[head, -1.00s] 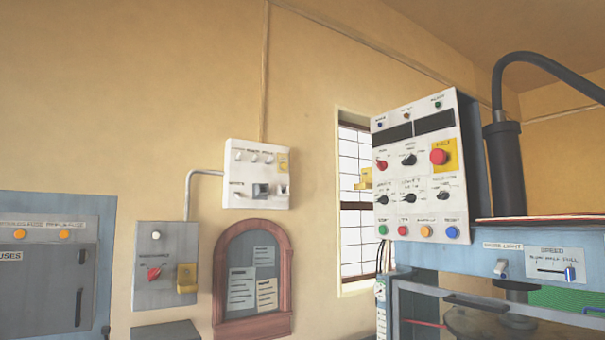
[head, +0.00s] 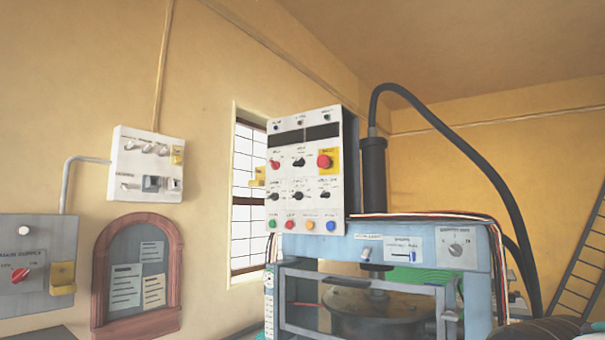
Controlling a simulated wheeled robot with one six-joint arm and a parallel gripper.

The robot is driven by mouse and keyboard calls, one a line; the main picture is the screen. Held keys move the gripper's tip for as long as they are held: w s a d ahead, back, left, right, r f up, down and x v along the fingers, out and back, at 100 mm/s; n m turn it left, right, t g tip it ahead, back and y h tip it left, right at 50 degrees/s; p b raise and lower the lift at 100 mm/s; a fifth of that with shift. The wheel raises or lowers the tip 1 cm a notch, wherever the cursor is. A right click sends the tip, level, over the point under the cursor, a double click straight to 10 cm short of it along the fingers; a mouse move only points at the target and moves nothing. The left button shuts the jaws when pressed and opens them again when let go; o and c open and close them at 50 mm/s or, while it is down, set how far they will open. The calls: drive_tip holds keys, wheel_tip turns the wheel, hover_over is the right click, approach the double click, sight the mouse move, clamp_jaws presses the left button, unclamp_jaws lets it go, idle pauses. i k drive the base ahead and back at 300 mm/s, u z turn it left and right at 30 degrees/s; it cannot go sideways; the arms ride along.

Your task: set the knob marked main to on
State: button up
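A white control panel (head: 310,215) stands upright on the blue press. At its upper left is a red knob (head: 275,163) whose small label seems to read main, but is too blurred to be sure. Next to it are a black knob (head: 299,162) and a red push button (head: 324,161) on a yellow plate. A grey wall box (head: 44,232) at the left edge also has a red knob (head: 20,275), under a label that seems to read main supply. The settings of both red knobs are too small to tell. My gripper is not in view.
The blue press (head: 400,228) with a glazed front guard (head: 360,333) fills the lower middle. A thick black hose (head: 480,165) arches right of the panel. A white switch box (head: 147,155) and arched notice board (head: 172,240) are on the left wall. A ladder (head: 585,250) stands right.

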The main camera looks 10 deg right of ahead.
sight(275, 165)
drive_tip(key=z, duration=0.1)
drive_tip(key=k, duration=1.05)
drive_tip(key=u, duration=1.25)
drive_tip(key=i, duration=1.95)
drive_tip(key=z, duration=1)
drive_tip(key=i, duration=0.75)
drive_tip(key=z, duration=0.8)
